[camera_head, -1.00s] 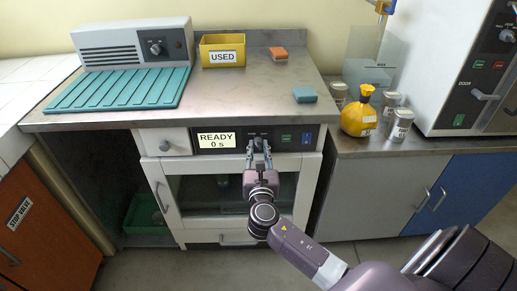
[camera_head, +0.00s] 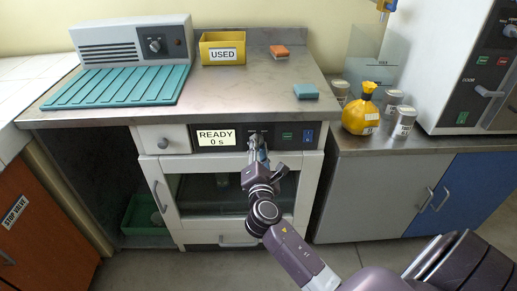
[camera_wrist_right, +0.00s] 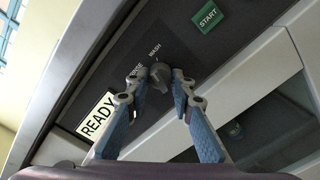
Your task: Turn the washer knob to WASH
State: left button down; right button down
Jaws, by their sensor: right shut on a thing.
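The washer's dark control panel (camera_head: 268,138) is set below the steel counter, with a display (camera_head: 216,138) reading READY 0 s. In the right wrist view, the grey washer knob (camera_wrist_right: 160,77) sits between the fingertips of my right gripper (camera_wrist_right: 161,74). The WASH mark (camera_wrist_right: 155,49) is beside the knob; another mark nearby is partly covered by a finger. In the head view my right gripper (camera_head: 258,148) reaches the panel from below and hides the knob. It is shut on the knob, with its fingers rolled nearly edge-on. My left gripper is not in view.
A green START button (camera_wrist_right: 207,17) is right of the knob. The washer's glass door (camera_head: 215,190) is closed below the panel. On the counter are a grey device (camera_head: 110,48), a teal ribbed mat (camera_head: 118,88) and a yellow USED bin (camera_head: 222,50).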

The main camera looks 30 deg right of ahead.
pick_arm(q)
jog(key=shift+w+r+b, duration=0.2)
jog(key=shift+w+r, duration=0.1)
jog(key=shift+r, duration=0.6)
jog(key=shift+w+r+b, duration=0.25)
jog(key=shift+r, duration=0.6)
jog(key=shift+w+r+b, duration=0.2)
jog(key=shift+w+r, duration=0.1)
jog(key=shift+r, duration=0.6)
pick_arm(e)
jog(key=shift+m, duration=2.1)
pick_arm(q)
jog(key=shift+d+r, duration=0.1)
pick_arm(e)
jog(key=c, duration=1.7)
grip_release()
jog(key=v, duration=1.2)
jog(key=shift+a+f, duration=0.1)
jog(key=shift+f, duration=0.05)
